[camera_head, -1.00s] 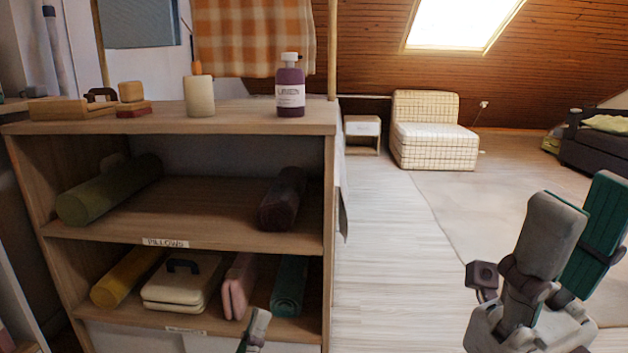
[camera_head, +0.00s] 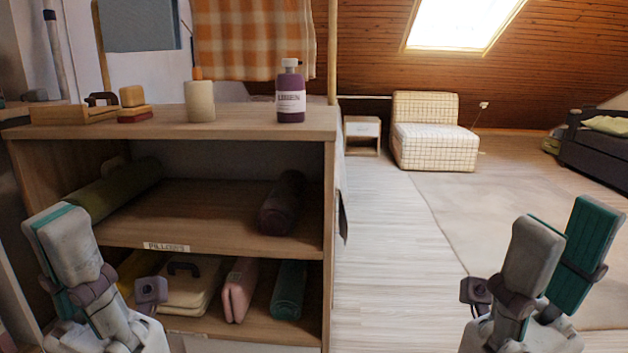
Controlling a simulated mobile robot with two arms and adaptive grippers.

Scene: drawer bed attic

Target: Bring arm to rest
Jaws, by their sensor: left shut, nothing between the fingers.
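My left gripper (camera_head: 62,232) is raised at the lower left, in front of the left side of the wooden shelf (camera_head: 200,252). Its fingers are pressed together and hold nothing. It hides part of the shelf's lower left contents. My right gripper (camera_head: 562,240) is at the lower right over the open floor. Its two grey and green fingers stand apart with nothing between them.
On the shelf top are a purple bottle (camera_head: 291,92), a cream candle (camera_head: 200,101) and wooden blocks (camera_head: 132,103). Rolled items, including a dark roll (camera_head: 283,202) and a teal roll (camera_head: 289,290), lie inside. The floor (camera_head: 395,250) right of the shelf is clear.

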